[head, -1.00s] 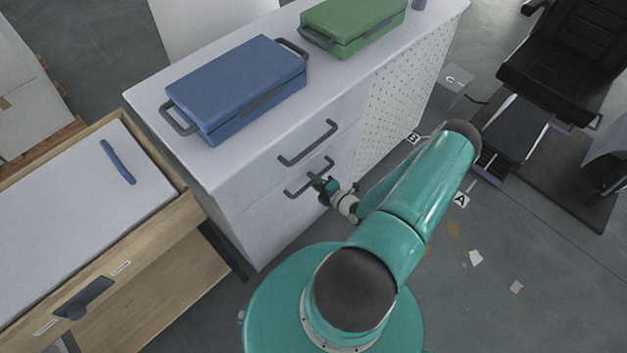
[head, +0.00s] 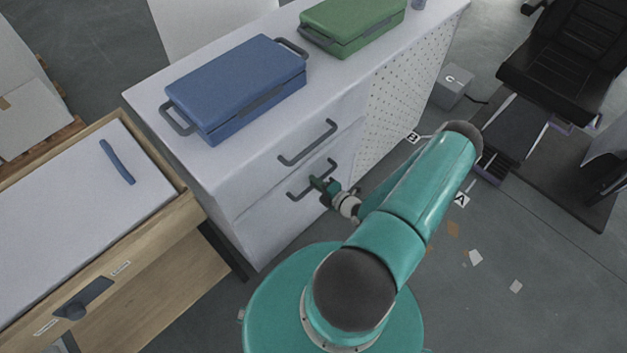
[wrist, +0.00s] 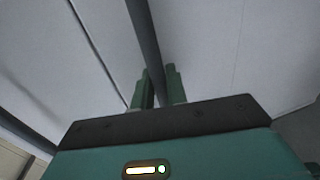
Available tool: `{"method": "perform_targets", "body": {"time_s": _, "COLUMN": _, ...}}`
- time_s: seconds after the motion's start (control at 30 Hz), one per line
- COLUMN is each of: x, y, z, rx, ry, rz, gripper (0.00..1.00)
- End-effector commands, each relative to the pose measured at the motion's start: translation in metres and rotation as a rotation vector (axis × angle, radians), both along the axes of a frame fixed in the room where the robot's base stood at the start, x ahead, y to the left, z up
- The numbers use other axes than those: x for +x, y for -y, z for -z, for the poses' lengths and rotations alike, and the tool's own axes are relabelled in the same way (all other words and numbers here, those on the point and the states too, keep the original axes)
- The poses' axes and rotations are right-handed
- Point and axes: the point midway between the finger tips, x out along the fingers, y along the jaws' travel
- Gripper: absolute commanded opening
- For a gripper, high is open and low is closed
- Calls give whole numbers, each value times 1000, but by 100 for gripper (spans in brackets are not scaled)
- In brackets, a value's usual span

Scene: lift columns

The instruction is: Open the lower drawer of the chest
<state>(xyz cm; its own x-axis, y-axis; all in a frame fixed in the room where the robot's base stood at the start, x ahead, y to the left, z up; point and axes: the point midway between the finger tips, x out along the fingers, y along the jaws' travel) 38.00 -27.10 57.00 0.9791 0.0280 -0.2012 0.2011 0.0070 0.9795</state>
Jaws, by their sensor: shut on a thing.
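The white chest (head: 345,80) stands ahead with two dark bar handles on its front. The lower drawer (head: 268,225) stands slightly proud of the front above it. My gripper (head: 319,184) is at the middle of the lower handle (head: 296,195) and is shut on it. In the wrist view the dark handle bar (wrist: 143,35) runs between the two green fingers of my gripper (wrist: 158,80). A dark seam shows left of the bar. The upper drawer (head: 265,175) is closed, its handle (head: 307,145) free. The drawer's inside is hidden.
A blue case (head: 235,85) and a green case (head: 352,25) lie on the chest top. A wooden unit (head: 150,225) stands close at the left. A black chair (head: 560,60) and grey box (head: 453,85) are at the right. Floor at lower right is mostly clear, with paper scraps.

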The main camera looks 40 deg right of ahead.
Motion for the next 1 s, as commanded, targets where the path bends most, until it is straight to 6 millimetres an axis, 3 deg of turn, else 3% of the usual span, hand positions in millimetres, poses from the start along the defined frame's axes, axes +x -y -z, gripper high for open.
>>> {"method": "perform_targets", "body": {"time_s": 0.27, "x": -56, "y": 3, "z": 0, "rx": 1, "ry": -3, "rz": 4, "gripper": 0}}
{"method": "perform_targets", "body": {"time_s": 0.7, "x": -169, "y": 5, "z": 0, "rx": -1, "ry": -1, "rz": 3, "gripper": 0}}
{"method": "perform_targets", "body": {"time_s": 1.0, "x": -213, "y": 6, "z": 0, "rx": 1, "ry": 1, "rz": 1, "gripper": 0}}
